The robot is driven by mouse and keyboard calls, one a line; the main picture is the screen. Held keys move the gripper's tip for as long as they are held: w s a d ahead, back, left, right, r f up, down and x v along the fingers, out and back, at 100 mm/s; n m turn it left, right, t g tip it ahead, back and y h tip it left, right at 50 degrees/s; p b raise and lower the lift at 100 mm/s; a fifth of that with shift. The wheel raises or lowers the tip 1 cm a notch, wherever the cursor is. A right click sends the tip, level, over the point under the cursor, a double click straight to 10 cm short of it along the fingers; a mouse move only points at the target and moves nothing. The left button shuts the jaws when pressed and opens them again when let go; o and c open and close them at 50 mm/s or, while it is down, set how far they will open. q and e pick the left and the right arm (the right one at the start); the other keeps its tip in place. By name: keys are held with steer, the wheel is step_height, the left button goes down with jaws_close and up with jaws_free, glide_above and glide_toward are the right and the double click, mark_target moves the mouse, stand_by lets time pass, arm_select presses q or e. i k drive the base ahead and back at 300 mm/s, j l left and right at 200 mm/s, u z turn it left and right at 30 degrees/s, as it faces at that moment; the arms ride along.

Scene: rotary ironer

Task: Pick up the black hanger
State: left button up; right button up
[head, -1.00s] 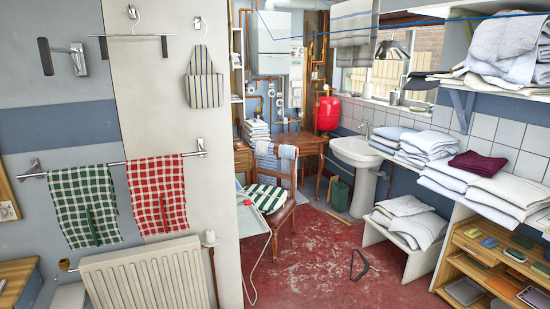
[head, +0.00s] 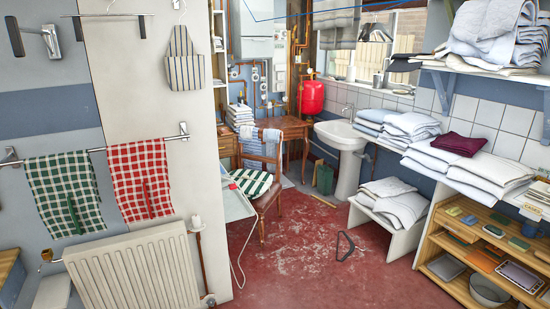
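A black hanger (head: 339,246) lies on the red floor, right of the wooden chair and in front of the white bench. It looks like a thin dark triangular frame. Neither of my grippers shows in the head view.
The worn red floor (head: 290,275) is open around the hanger. A wooden chair (head: 268,200) and a white-topped board (head: 238,203) stand left of it. A white bench (head: 402,240) with folded linen and a wooden shelf unit (head: 440,245) stand to the right. A radiator (head: 135,275) is at the lower left.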

mark_target(352, 245)
steer(key=i+l, duration=0.2)
steer(key=i, duration=0.35)
steer(key=i+l+z, duration=0.15)
steer(key=i, duration=0.35)
